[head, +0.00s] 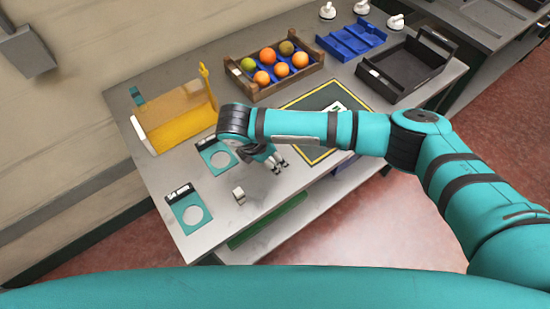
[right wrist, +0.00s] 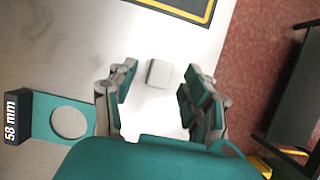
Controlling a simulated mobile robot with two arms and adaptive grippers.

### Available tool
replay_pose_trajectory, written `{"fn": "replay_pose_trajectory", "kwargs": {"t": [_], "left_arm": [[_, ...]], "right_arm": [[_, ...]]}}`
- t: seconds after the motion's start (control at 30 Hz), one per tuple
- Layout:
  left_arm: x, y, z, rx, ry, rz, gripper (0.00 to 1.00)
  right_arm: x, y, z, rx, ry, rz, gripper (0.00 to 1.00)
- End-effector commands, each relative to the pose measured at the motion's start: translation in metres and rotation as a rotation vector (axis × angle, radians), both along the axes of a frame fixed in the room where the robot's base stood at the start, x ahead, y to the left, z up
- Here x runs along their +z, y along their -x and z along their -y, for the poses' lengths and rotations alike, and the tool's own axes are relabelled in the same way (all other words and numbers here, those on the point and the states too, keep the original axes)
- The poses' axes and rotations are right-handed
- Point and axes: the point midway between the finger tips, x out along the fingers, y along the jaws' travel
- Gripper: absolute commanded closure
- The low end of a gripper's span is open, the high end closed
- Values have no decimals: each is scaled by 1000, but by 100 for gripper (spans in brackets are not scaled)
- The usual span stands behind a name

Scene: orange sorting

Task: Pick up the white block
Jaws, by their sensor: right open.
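The white block (head: 239,195) is a small pale cube on the grey table, near its front edge in the head view. In the right wrist view the block (right wrist: 160,73) lies on the bare table top and shows in the gap between the two fingers, just past their tips. My right gripper (head: 277,162) is open and empty above the table, up and to the right of the block in the head view. Its spread fingers show in the right wrist view (right wrist: 158,90), apart from the block. My left gripper is in neither view.
Two teal plates with round holes, one (head: 172,205) in front and one (head: 206,150) behind, lie left of the block. A dark mat (head: 300,104), a yellow holder (head: 180,130), a fruit crate (head: 264,95), a blue tray (head: 350,52) and a black tray (head: 375,85) stand farther back.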

Motion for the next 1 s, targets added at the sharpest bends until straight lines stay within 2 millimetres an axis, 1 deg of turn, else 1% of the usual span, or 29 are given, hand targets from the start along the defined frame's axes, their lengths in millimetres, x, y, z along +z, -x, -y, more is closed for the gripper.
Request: {"fn": "replay_pose_trajectory", "kwargs": {"t": [0.03, 0.1, 0.2, 0.43, 0.47, 0.8, 0.83, 1.0], "left_arm": [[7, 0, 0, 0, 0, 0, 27], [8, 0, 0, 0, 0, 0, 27], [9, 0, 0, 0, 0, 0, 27], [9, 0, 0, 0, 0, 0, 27], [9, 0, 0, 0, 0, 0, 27], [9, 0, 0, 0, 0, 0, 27], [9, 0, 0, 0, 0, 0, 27], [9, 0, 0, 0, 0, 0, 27]], "right_arm": [[-4, -2, 1, -1, 2, -2, 50], [-14, -3, 5, -1, 2, -2, 50], [-21, -5, 7, 0, 1, -1, 50], [-24, -6, 7, 0, -1, 1, 50], [-24, -6, 7, 0, -1, 1, 53], [-23, -6, 7, 0, 0, 0, 97], [-23, -6, 7, 0, 0, 0, 100], [-23, -6, 7, 0, -1, 1, 100]]}}
